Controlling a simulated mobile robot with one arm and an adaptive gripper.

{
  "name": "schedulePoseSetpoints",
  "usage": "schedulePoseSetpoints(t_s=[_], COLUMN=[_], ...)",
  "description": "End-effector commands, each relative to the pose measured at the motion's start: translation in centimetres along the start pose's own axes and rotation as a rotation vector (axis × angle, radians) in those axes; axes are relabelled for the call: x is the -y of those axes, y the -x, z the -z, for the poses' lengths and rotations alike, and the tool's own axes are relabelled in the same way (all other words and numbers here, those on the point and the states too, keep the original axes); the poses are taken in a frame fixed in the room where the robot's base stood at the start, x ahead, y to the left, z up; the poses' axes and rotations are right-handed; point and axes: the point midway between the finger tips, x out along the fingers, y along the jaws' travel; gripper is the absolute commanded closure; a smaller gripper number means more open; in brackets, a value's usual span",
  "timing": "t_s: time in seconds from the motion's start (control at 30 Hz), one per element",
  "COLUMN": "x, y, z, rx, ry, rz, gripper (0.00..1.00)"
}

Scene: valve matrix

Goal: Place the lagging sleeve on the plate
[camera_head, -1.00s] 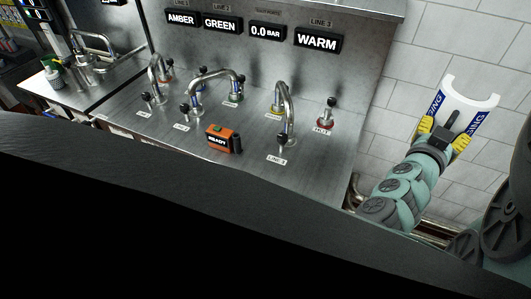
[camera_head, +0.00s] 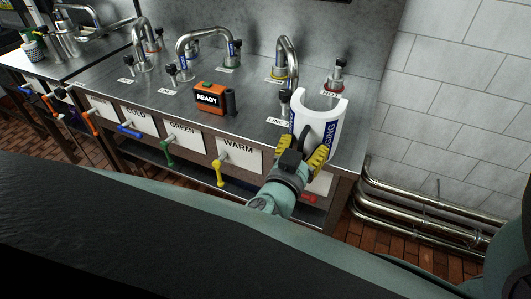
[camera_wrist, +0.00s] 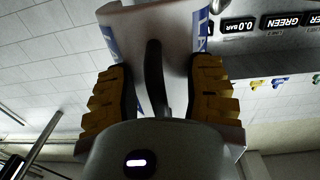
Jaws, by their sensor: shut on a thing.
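The lagging sleeve (camera_head: 319,118) is a white half-open shell with blue lettered bands. In the head view it is at the right end of the steel bench, in front of the rightmost curved pipe. My gripper (camera_head: 303,153) has yellow ridged fingers and is shut on the sleeve's near side. In the wrist view the sleeve (camera_wrist: 180,30) fills the top middle, between the yellow fingers (camera_wrist: 160,95). A dark curved handle-like part stands between them. I cannot tell whether the sleeve touches the bench or hangs above it. I cannot make out which surface is the plate.
The steel bench (camera_head: 150,90) carries several curved pipes. An orange READY box (camera_head: 210,98) stands near its front edge. A red-based valve (camera_head: 335,82) is behind the sleeve. Coloured levers, such as the yellow one (camera_head: 219,172), stick out in front. Pipes (camera_head: 420,215) run along the right wall.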

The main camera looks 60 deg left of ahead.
Motion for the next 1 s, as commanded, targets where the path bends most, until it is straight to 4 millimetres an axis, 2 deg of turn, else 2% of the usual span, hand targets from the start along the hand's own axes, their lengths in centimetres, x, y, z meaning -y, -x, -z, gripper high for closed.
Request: schedulePoseSetpoints(t_s=[0.03, 0.1, 0.23, 0.7, 0.83, 1.0], x=[0.7, 1.1, 1.0, -3.0, -3.6, -4.1], y=[0.6, 1.1, 0.6, -10.2, -12.1, -13.1], z=[-1.0, -1.4, -1.5, -2.2, -2.5, -2.7], rx=[-0.001, 0.000, -0.003, -0.006, -0.005, -0.003], ry=[0.000, 0.000, 0.000, 0.001, 0.000, -0.001], rz=[0.015, 0.024, 0.024, 0.022, 0.024, 0.022], gripper=[0.88, 0.88, 0.88, 0.88, 0.88, 0.88])
